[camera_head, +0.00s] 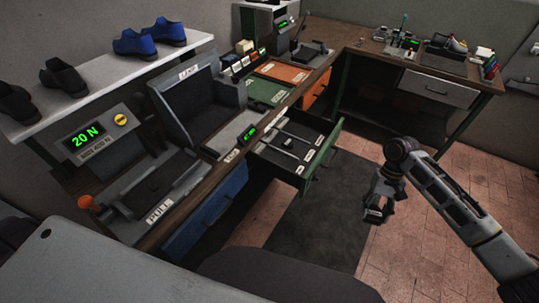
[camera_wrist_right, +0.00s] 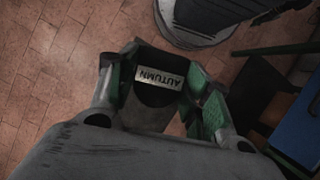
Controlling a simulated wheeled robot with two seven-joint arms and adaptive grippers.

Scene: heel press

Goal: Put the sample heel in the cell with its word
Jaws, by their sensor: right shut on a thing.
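My right gripper (camera_head: 377,212) hangs over the floor to the right of the open drawer, apart from it. In the right wrist view the right gripper (camera_wrist_right: 160,95) is shut on a dark heel (camera_wrist_right: 150,110) with a white label reading AUTUMN, upside down in that view. The heel is hardly visible in the head view. The open green-fronted drawer (camera_head: 322,153) is split into cells by light dividers and carries small white labels, too small to read. A small dark piece lies around its middle. My left gripper is not in view.
The workbench (camera_head: 240,152) holds a press with a 20 N display (camera_head: 84,138), a dark machine, and green and orange trays. A shelf (camera_head: 105,85) with black and blue shoes is at upper left. A blue drawer (camera_head: 205,210) is below. Open floor surrounds my right gripper.

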